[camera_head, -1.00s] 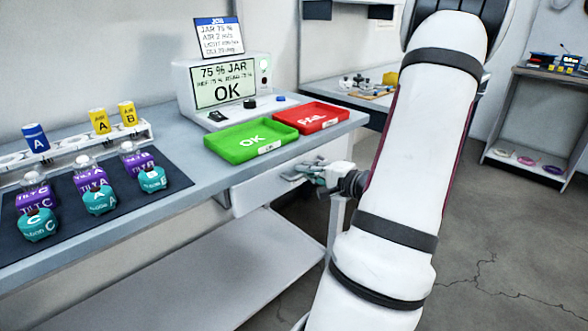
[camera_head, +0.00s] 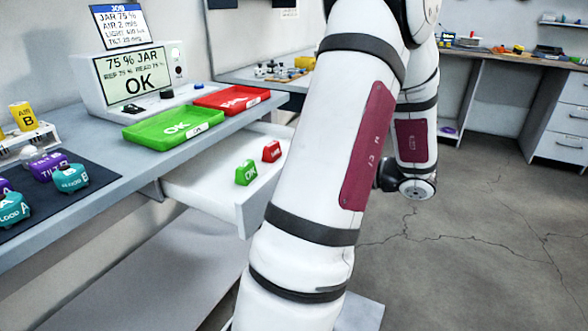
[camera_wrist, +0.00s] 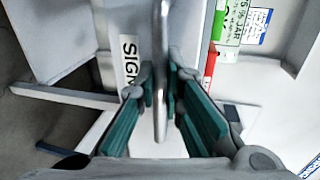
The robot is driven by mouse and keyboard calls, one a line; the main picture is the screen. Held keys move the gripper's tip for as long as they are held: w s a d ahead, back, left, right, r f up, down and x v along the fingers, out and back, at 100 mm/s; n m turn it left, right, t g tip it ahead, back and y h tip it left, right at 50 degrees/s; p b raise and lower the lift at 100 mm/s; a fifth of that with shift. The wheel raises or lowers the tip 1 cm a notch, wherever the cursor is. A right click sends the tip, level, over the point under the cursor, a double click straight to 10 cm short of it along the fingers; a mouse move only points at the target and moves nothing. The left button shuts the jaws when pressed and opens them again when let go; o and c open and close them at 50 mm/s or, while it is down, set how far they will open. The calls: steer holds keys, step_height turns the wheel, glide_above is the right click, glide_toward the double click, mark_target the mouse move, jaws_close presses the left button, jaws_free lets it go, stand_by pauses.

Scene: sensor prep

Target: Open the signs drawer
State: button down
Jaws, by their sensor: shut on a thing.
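The signs drawer (camera_head: 205,190) is pulled out from under the bench in the head view. A green OK sign (camera_head: 246,173) and a red sign (camera_head: 271,152) stand inside it. In the wrist view the white drawer front shows a label (camera_wrist: 129,55) reading "SIGN", partly covered. A grey bar handle (camera_wrist: 160,35) runs between the teal finger pads of my gripper (camera_wrist: 160,92), which is shut on it. In the head view my arm hides the gripper and handle.
A green OK tray (camera_head: 172,128) and a red tray (camera_head: 231,98) sit on the bench top above the drawer, beside the monitor box (camera_head: 138,75). Labelled jars stand at the left. Open floor (camera_head: 450,240) lies to the right.

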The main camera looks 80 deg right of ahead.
steer(key=shift+s, duration=0.3)
steer(key=c, duration=2)
jaws_free()
steer(key=shift+o, duration=0.2)
steer(key=v, duration=1.2)
